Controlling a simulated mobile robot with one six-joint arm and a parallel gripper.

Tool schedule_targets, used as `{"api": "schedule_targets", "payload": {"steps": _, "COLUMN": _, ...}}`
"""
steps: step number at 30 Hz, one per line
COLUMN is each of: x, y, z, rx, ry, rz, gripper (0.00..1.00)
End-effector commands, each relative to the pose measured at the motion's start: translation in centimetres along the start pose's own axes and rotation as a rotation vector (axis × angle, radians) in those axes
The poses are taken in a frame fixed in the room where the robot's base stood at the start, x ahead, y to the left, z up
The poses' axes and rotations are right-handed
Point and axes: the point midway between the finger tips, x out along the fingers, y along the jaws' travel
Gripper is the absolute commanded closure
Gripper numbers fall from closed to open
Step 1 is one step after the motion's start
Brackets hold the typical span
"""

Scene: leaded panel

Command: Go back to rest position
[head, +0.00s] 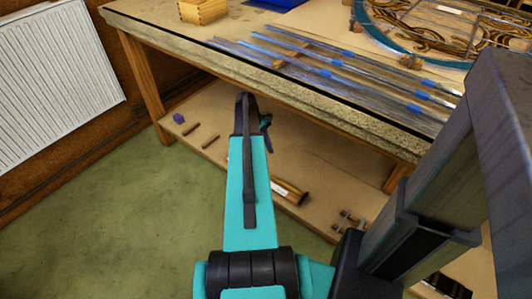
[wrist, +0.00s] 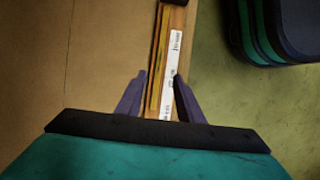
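My gripper (wrist: 159,76) shows in the wrist view with its two dark fingers apart. A long golden-brown piece with a white label (wrist: 171,75) lies in line with the gap, seemingly beyond the fingers on the shelf; I see no grip on it. In the head view my teal arm reaches forward and down beside the workbench's front edge. The gripper itself is mostly hidden there behind the dark end of the arm.
The workbench (head: 300,88) carries clear strips with blue bands (head: 325,73), a round leaded panel (head: 430,30) and a wooden box (head: 203,10). Its lower shelf (head: 225,160) holds a brass-coloured tube (head: 291,192) and small pieces. Green floor (head: 120,220) is open at left, below a radiator (head: 55,75).

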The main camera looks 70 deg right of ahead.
Motion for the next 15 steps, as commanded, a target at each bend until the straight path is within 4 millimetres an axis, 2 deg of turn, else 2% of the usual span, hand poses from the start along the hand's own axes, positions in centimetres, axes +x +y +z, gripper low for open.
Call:
{"api": "schedule_targets", "payload": {"steps": 10, "x": 0.00, "y": -0.01, "z": -0.02, "rx": 0.000, "ry": 0.000, "rz": 0.000, "gripper": 0.66}}
{"api": "schedule_targets", "payload": {"steps": 15, "x": -0.72, "y": -0.73, "z": -0.75, "rx": -0.017, "ry": 0.000, "rz": 0.007, "gripper": 0.66}}
